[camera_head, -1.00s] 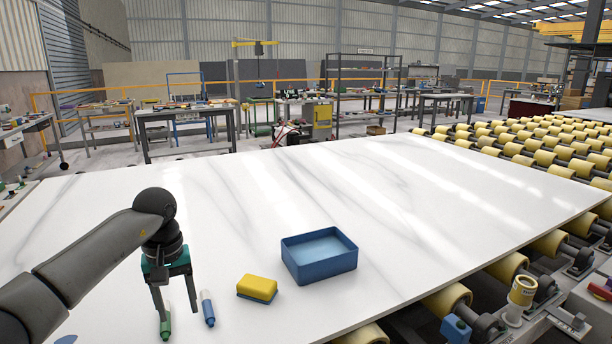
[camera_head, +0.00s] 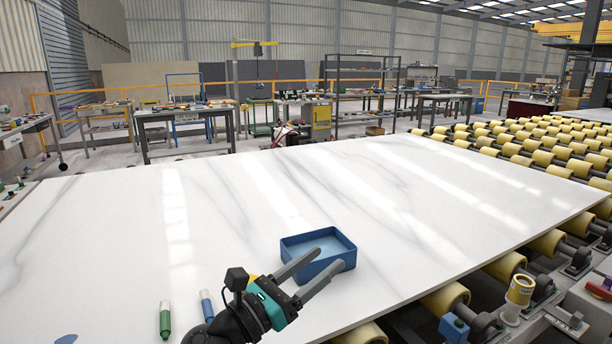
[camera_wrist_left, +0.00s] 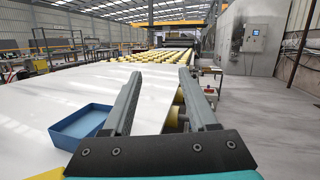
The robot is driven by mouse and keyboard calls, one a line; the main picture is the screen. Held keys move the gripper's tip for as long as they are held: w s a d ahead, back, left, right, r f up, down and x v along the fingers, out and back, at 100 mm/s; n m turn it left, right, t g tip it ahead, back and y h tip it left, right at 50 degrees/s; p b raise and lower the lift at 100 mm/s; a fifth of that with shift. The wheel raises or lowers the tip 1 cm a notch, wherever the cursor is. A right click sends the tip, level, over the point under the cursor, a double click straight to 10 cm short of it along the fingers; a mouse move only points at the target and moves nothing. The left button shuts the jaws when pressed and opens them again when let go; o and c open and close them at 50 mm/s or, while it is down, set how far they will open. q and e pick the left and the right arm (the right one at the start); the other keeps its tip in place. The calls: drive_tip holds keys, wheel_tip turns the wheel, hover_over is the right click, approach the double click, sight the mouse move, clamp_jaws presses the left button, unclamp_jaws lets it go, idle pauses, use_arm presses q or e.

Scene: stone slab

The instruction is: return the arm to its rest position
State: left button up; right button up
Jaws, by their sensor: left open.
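My left gripper (camera_head: 322,271) is open and empty in the head view. It is above the front of the white stone slab (camera_head: 130,240), with its fingers pointing up and to the right across the front of a blue open box (camera_head: 302,244). In the left wrist view, both fingers (camera_wrist_left: 160,98) are spread apart with nothing between them. The blue box (camera_wrist_left: 78,138) shows there to the left of the fingers. My right gripper is in neither view.
A green marker (camera_head: 165,322) and a blue marker (camera_head: 206,306) are on the slab left of my gripper. Yellow rollers (camera_head: 505,267) run along the slab's right edge. The slab's middle and back are clear.

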use_arm(q)
drive_tip(key=a+f+n+t+y, duration=0.25)
drive_tip(key=a+n+y, duration=0.35)
drive_tip(key=n, duration=0.5)
drive_tip(key=a+f+n+t+y, duration=0.1)
drive_tip(key=a+n+t+y, duration=0.35)
drive_tip(key=n, duration=0.65)
drive_tip(key=s+a+f+n+g+y, duration=0.75)
drive_tip(key=s+f+n, duration=0.25)
drive_tip(key=f+n, duration=0.25)
drive_tip(key=s+f+n+g+h, duration=0.1)
drive_tip(key=s+f+n+g, duration=0.3)
drive_tip(key=s, duration=0.5)
drive_tip(key=s+f+n+g+h, duration=0.1)
drive_tip(key=s+f+n+g, duration=0.35)
drive_tip(key=s, duration=0.55)
wheel_tip(320, 180, down, 22)
drive_tip(key=s+g, duration=0.2)
drive_tip(key=s, duration=0.1)
drive_tip(key=s+a+f+g, duration=0.1)
drive_tip(key=s+a+f, duration=0.1)
drive_tip(key=s+f, duration=1.1)
drive_tip(key=shift+s+a, duration=0.35)
drive_tip(key=shift+s, duration=0.2)
